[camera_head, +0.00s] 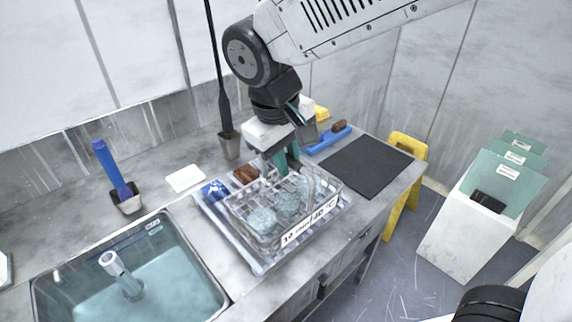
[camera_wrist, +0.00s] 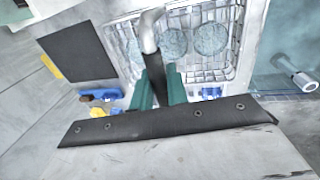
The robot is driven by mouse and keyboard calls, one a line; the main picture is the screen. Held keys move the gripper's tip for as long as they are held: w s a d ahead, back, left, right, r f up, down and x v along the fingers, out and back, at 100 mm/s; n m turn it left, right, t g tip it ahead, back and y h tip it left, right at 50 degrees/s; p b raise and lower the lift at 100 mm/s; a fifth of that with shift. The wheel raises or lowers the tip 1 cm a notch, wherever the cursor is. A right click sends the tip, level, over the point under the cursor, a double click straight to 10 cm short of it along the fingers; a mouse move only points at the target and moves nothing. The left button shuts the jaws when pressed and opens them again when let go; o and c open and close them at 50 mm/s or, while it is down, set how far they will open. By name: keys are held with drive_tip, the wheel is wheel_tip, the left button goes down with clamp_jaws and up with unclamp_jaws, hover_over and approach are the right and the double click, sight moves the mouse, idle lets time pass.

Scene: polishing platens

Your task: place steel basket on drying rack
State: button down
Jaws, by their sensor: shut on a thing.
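The steel basket (camera_head: 247,231) is a wire basket with several round pale-blue discs in it; it also shows in the wrist view (camera_wrist: 236,62). It sits over the pale drying rack (camera_head: 216,228) on the counter, beside the sink. I cannot tell whether its base touches the rack. My gripper (camera_head: 287,163) is above the basket, pointing down. In the wrist view its green fingers (camera_wrist: 160,88) are shut on the basket's upright handle (camera_wrist: 150,32).
A dark mat (camera_head: 366,166) lies right of the basket. A yellow stool (camera_head: 406,180) stands past the counter's right end.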

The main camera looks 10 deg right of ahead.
drive_tip(key=shift+w+d+f, duration=0.1)
drive_tip(key=shift+w+f, duration=0.6)
drive_tip(key=shift+f, duration=0.25)
drive_tip(key=shift+w+d+f, duration=0.1)
drive_tip(key=shift+w+f, duration=0.55)
drive_tip(key=shift+f, duration=0.25)
drive_tip(key=c, duration=1.4)
unclamp_jaws()
drive_tip(key=shift+f, duration=0.15)
drive_tip(key=r, duration=0.4)
drive_tip(key=s+a+r, duration=0.1)
drive_tip(key=r, duration=0.3)
drive_tip(key=a+r, duration=0.1)
drive_tip(key=r, duration=0.3)
drive_tip(key=shift+s, duration=0.2)
